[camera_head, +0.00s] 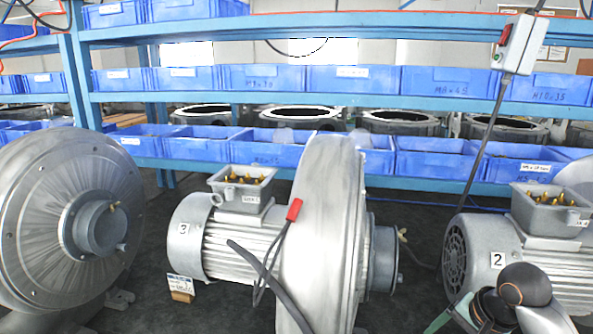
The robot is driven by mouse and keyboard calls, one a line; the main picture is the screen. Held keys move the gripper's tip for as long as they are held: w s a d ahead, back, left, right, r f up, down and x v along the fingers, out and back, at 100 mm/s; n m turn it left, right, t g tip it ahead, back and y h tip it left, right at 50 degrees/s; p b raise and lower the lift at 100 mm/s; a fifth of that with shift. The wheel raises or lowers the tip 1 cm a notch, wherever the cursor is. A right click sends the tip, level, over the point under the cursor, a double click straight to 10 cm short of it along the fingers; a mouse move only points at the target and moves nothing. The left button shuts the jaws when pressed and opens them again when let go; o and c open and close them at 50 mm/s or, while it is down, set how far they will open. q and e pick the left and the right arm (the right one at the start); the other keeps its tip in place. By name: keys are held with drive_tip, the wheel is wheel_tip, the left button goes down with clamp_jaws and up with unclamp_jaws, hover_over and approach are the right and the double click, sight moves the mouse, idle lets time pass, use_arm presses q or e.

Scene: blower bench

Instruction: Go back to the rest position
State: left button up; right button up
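Neither of my grippers can be made out in the head view. A dark, rounded part with orange rings at the bottom right looks like part of my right arm; it overlaps the blower motor marked 2 (484,264). Nothing of my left arm shows. The blower motor marked 3 (188,250) stands in the middle, joined to a large round silver housing (325,240). A black cable with a red end (294,210) hangs over this motor and housing.
Another large blower housing (45,215) stands at the left. Open terminal boxes (242,186) (553,206) sit on the motors. A blue shelf (240,96) with several blue bins runs behind. A switch box (520,45) hangs at the upper right. A small tag (181,286) stands by motor 3.

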drive_tip(key=s+a+f+n, duration=0.3)
drive_tip(key=s+f+n, duration=0.15)
drive_tip(key=s, duration=0.35)
drive_tip(key=s+a+f+n+h, duration=0.1)
drive_tip(key=s+a+f+n, duration=0.1)
drive_tip(key=s+f+n, duration=0.45)
drive_tip(key=s+a+f+n, duration=0.1)
drive_tip(key=s+a+f, duration=0.2)
drive_tip(key=s, duration=0.6)
drive_tip(key=w+a+f+t, duration=0.1)
drive_tip(key=a+f+t, duration=0.1)
drive_tip(key=f, duration=0.3)
drive_tip(key=w+a+f+t+y, duration=0.1)
drive_tip(key=w+a+f+t, duration=0.1)
drive_tip(key=f, duration=0.4)
drive_tip(key=shift+w+f+n+t+y, duration=0.3)
drive_tip(key=shift+t, duration=0.3)
drive_tip(key=shift+a, duration=0.1)
